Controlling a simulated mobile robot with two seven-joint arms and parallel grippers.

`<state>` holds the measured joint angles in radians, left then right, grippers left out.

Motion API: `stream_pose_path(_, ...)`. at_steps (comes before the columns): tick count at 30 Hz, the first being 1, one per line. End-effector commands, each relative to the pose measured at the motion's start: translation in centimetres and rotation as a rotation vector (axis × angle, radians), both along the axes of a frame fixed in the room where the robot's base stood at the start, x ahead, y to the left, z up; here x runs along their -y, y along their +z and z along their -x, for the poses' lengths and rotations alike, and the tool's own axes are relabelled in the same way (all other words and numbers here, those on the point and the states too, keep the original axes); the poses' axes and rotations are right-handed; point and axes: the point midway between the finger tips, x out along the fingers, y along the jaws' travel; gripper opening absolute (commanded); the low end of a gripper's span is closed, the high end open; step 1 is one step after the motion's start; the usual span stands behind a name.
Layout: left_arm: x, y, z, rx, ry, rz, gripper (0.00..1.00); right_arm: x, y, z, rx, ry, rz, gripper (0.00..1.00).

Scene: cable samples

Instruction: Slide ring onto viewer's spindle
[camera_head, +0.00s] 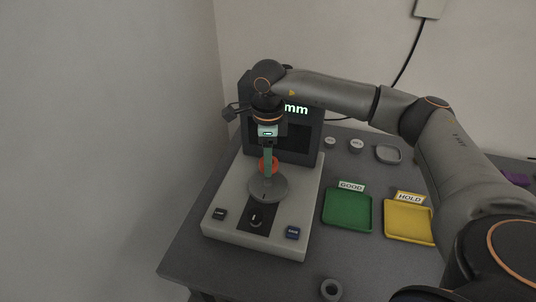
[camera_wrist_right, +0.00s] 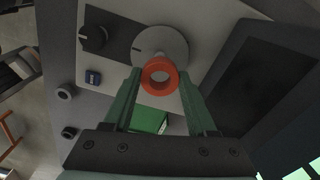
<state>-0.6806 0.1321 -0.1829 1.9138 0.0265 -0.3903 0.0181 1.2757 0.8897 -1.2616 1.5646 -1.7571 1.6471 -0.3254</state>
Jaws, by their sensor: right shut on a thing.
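The viewer (camera_head: 222,235) is a pale grey base with a dark upright display (camera_head: 315,135) behind it. A round grey disc (camera_head: 268,190) stands on the base; it also shows in the wrist view (camera_wrist_right: 160,38). My right gripper (camera_head: 267,158) points down above the disc with its green fingers shut on the orange-red ring (camera_head: 268,165). In the wrist view the ring (camera_wrist_right: 160,72) sits between the fingertips, its hole facing the camera, overlapping the disc's near edge. My left gripper is not in view.
A green GOOD tray (camera_head: 346,224) and a yellow HOLD tray (camera_head: 388,232) lie right of the viewer. Small round pieces (camera_head: 357,145) and a grey dish (camera_head: 379,154) are behind them. A loose grey ring (camera_head: 331,299) lies at the front. A wall rises close behind.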

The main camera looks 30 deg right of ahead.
Motion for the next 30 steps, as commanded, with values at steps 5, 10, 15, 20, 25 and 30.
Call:
stream_pose_path(5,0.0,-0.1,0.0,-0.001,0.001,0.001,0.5,0.0,0.0,0.0,0.0,0.002,0.0,0.05)
stream_pose_path(10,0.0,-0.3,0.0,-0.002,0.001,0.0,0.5,0.0,-0.3,0.0,-0.001,0.002,-0.001,0.05)
stream_pose_path(15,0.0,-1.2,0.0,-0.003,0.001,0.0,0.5,0.0,-1.4,0.0,-0.001,0.003,0.0,0.05)
stream_pose_path(20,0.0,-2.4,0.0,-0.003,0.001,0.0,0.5,0.0,-2.9,0.0,-0.002,0.003,-0.001,0.05)
stream_pose_path(25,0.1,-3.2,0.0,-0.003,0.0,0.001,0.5,-0.1,-4.1,0.0,-0.001,0.003,-0.001,0.05)
stream_pose_path(30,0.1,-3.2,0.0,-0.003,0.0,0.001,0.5,-0.1,-4.2,0.0,0.001,0.003,-0.001,0.05)
